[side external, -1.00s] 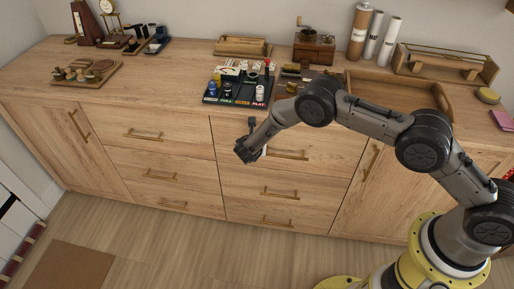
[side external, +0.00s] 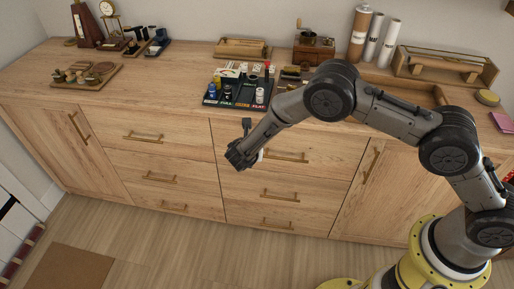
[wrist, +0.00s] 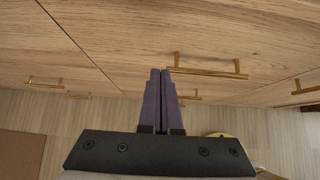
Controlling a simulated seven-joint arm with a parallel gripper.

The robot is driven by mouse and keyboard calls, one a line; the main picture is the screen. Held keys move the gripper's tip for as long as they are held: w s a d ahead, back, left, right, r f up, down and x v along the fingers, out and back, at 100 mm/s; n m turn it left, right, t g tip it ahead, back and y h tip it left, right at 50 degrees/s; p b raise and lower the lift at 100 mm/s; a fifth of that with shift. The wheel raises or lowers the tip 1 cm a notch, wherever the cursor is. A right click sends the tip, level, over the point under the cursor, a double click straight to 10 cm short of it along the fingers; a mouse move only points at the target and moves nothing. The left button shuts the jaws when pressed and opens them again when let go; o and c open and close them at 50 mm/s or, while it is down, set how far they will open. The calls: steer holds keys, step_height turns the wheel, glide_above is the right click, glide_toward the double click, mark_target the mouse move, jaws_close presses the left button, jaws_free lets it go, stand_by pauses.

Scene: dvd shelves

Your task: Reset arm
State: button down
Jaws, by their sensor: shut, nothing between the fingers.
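My gripper (side external: 236,160) is shut and empty in front of the wooden cabinet's drawers in the side external view, below the countertop's front edge. In the wrist view its two dark fingers (wrist: 160,74) lie side by side, pointing at the drawer fronts. The cabinet (side external: 200,140) has pale wood drawers and doors with brass handles. A brass handle (wrist: 212,70) shows just right of the fingertips in the wrist view. I cannot tell how far the fingertips are from it.
A dark tray (side external: 238,92) with small bottles sits at the counter's front edge, above my gripper. A wooden tray (side external: 405,92) stands partly behind my arm. A board (side external: 88,76) with small items is at left. The floor (side external: 170,245) in front is clear beyond a brown mat (side external: 70,270).

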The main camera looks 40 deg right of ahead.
steer(key=w+d+r+m+t, duration=0.1)
steer(key=d+r+m, duration=0.15)
steer(key=r, duration=0.65)
steer(key=w+d+r+m, duration=0.15)
steer(key=d+r, duration=0.25)
steer(key=r, duration=0.5)
steer(key=s+d+r+m+g, duration=0.1)
steer(key=s+d+r+m, duration=0.45)
steer(key=s+r, duration=0.3)
steer(key=s+d+r+m, duration=0.4)
steer(key=s+d+r, duration=0.35)
steer(key=r, duration=0.25)
steer(key=s+r+m+y, duration=0.2)
steer(key=s+m, duration=0.3)
steer(key=s, duration=0.7)
steer(key=s+a+f+m+y, duration=0.2)
steer(key=s+a+f+m, duration=0.1)
steer(key=s, duration=0.3)
steer(key=s+a+f+m+g+y, duration=0.1)
steer(key=s+a+f+m+y, duration=0.1)
steer(key=s, duration=0.5)
step_height(320, 180, down, 3)
steer(key=a+m, duration=0.1)
steer(key=m, duration=0.2)
steer(key=shift+a+r+y, duration=0.2)
steer(key=shift+a+y, duration=0.05)
steer(key=shift+y, duration=0.05)
steer(key=shift+m, duration=0.25)
